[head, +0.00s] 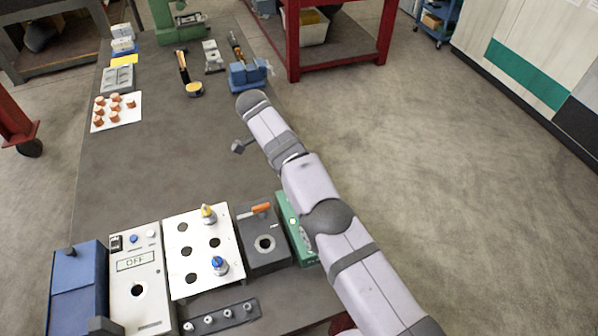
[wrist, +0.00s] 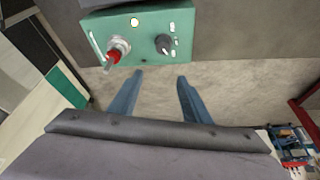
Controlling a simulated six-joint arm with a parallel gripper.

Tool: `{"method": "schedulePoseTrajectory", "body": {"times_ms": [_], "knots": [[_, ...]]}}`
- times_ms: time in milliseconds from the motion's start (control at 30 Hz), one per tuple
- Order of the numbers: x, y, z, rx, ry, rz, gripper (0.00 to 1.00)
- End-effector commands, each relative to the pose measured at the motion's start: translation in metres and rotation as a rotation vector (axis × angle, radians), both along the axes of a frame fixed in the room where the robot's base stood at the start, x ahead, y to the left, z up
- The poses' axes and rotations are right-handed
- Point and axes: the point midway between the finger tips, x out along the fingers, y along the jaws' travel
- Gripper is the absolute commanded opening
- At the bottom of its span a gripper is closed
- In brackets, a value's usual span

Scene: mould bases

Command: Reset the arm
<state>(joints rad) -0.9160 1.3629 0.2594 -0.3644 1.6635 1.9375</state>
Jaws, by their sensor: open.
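My gripper (wrist: 160,76) shows in the wrist view as two blue fingers, spread apart with nothing between them. Past the fingertips lies bare floor, with a green control box (wrist: 145,22) at the top of the view. The box carries a red-tipped switch (wrist: 116,52) and a black knob (wrist: 163,43). The fingers look apart from the box. In the head view my arm runs from the lower right up to the bench's right edge. It covers part of the green box (head: 290,222), and I cannot make out the fingers there.
The bench (head: 150,190) is clear in its middle. Along its near end stand a blue box (head: 78,290), an OFF panel (head: 137,262), a white panel with holes (head: 190,235) and a dark box (head: 262,225). Copper-coloured pieces (head: 115,105) and a blue vise (head: 248,74) sit farther back.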

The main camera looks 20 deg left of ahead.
Motion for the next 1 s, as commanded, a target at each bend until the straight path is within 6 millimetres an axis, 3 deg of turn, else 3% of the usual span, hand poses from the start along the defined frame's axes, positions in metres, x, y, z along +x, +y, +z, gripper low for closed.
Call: {"method": "schedulePoseTrajectory", "body": {"times_ms": [667,867,1000], "knots": [[0.004,-0.004,0.003,-0.001,0.009,0.009,0.44],[0.024,-0.030,0.008,-0.002,0.066,0.084,0.44],[0.040,-0.066,0.013,0.004,0.134,0.179,0.44]]}}
